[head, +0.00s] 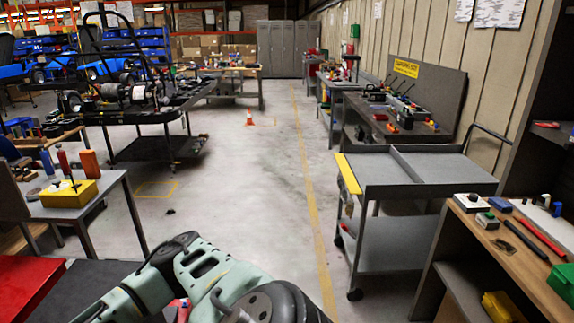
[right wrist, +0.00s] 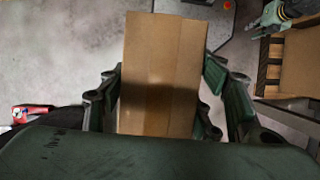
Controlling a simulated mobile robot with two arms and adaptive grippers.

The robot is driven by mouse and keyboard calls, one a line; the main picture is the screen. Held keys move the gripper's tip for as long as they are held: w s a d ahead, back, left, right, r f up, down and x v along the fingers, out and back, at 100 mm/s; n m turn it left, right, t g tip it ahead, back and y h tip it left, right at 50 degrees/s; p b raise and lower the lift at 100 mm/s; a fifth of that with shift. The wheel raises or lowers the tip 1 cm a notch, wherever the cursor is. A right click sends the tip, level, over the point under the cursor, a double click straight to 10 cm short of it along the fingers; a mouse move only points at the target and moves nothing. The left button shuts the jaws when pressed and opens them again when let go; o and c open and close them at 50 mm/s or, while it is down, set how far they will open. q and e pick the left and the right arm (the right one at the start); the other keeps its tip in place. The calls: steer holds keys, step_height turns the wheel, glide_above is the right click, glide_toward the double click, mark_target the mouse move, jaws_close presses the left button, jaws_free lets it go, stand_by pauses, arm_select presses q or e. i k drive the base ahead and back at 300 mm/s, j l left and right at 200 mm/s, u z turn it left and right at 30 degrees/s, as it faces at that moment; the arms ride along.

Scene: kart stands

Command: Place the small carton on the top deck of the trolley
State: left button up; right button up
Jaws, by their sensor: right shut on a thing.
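The small carton (right wrist: 165,65) is a plain brown box in the right wrist view. My right gripper (right wrist: 163,95) is shut on it, with dark green fingers on its left and right sides. The carton's near end is hidden behind the gripper body. The carton is not visible in the head view. The grey trolley stands right of centre in the head view. Its top deck (head: 370,168) is bare, with a raised divider and a yellow strip on its left edge. A pale green arm of mine fills the bottom of the head view, with no fingertips showing.
A workbench (head: 490,240) with tools stands at the right, close to the trolley's near side. A grey table (head: 105,190) with a yellow box stands at the left. The floor between is clear, with a small orange cone (head: 249,118) farther back.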

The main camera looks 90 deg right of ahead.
mark_target(371, 171)
steer(key=l+z, duration=0.15)
steer(key=z, duration=0.35)
steer(key=l+z, duration=0.1)
steer(key=z, duration=0.35)
steer(key=i+l+z, duration=0.1)
steer(key=z, duration=0.4)
steer(key=l+z, duration=0.1)
steer(key=z, duration=0.35)
steer(key=i+l+z, duration=0.15)
steer(key=z, duration=0.3)
steer(key=i+z, duration=0.7)
steer(key=z, duration=0.25)
steer(key=i+j+z, duration=0.15)
steer(key=i+z, duration=0.15)
steer(key=z, duration=0.15)
steer(key=i+j+z, duration=0.3)
steer(key=i+j, duration=1)
